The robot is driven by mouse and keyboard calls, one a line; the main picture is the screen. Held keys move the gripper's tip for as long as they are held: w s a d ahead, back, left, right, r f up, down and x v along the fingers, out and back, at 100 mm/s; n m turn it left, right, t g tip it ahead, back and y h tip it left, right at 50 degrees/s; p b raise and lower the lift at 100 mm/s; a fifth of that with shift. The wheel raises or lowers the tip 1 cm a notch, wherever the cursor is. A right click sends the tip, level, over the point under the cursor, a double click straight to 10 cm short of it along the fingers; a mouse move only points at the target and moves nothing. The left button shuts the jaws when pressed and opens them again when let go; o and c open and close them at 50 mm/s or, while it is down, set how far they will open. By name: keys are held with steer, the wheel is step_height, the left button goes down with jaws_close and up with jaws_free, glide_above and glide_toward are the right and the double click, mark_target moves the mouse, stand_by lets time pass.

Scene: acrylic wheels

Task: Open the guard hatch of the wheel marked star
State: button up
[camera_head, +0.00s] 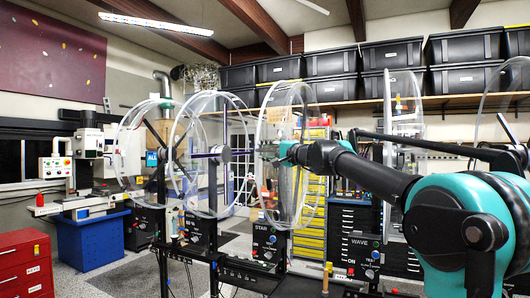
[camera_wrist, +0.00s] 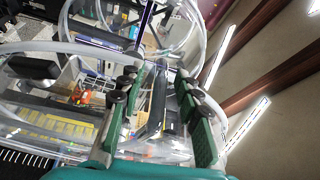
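A control box marked STAR (camera_head: 264,240) stands below a clear acrylic wheel (camera_head: 262,130) near the middle of the head view. The wheel is seen at an angle. My arm reaches in from the right, and my gripper (camera_head: 284,153) is at this wheel, overlapping it in the picture. In the wrist view my gripper (camera_wrist: 160,112) is open, its green-padded fingers apart. Clear curved rims and a dark bar show around and beyond the fingers. I cannot tell whether the fingers touch anything. I cannot make out the guard hatch clearly.
Other clear wheels (camera_head: 203,118) stand to the left, with more at the right. A box marked WAVE (camera_head: 360,250) is right of STAR. A red cabinet (camera_head: 26,265) is at the lower left. Yellow drawers (camera_head: 314,215) stand behind. Black bins (camera_head: 392,54) line the shelf.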

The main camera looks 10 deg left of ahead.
jaws_close()
steer(key=shift+f, duration=0.1)
stand_by(0.3)
